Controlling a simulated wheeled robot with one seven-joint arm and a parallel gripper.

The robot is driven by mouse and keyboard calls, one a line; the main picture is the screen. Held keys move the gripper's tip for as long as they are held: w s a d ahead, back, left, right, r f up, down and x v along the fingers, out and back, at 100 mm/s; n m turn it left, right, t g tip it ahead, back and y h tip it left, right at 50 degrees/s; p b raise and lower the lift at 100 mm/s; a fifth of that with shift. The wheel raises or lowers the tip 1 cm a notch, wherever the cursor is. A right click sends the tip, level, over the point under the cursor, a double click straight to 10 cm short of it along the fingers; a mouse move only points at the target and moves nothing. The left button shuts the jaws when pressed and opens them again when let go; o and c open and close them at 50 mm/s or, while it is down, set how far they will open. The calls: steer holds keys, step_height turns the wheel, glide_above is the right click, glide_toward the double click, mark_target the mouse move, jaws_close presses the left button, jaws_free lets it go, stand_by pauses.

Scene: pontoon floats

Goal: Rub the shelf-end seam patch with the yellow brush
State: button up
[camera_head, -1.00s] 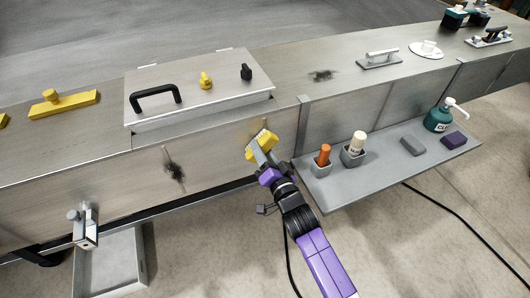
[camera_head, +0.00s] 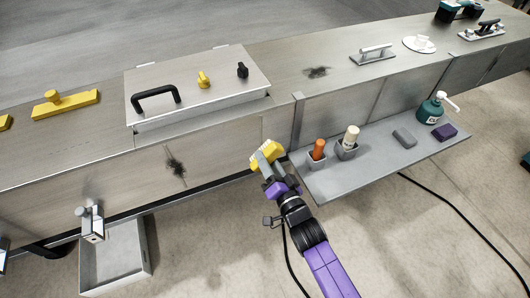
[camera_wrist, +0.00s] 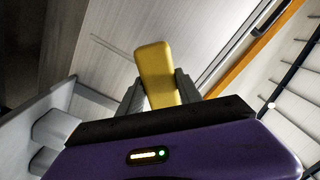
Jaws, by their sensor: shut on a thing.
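The yellow brush (camera_head: 266,153) is held by my gripper (camera_head: 272,170), close to the front panel just left of the grey shelf (camera_head: 350,177). In the wrist view the brush (camera_wrist: 155,70) stands tilted between the two fingers of my gripper (camera_wrist: 160,92). I cannot tell whether its bristles touch the panel. A dark smudged patch (camera_head: 176,167) is on the front panel to the left, and another dark patch (camera_head: 318,72) is on the top surface. No patch shows clearly at the shelf end; my gripper and the brush may hide it.
The shelf holds an orange-handled tool (camera_head: 318,149) and a cream-handled one (camera_head: 351,137) in cups, a grey block (camera_head: 404,138), a purple block (camera_head: 444,132) and a teal pump bottle (camera_head: 433,108). A grey bin (camera_head: 117,262) stands lower left. A black cable (camera_head: 455,208) lies on the floor.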

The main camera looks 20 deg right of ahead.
steer(key=shift+s, duration=0.1)
steer(key=s+p, duration=0.1)
steer(key=s, duration=0.2)
stand_by(0.5)
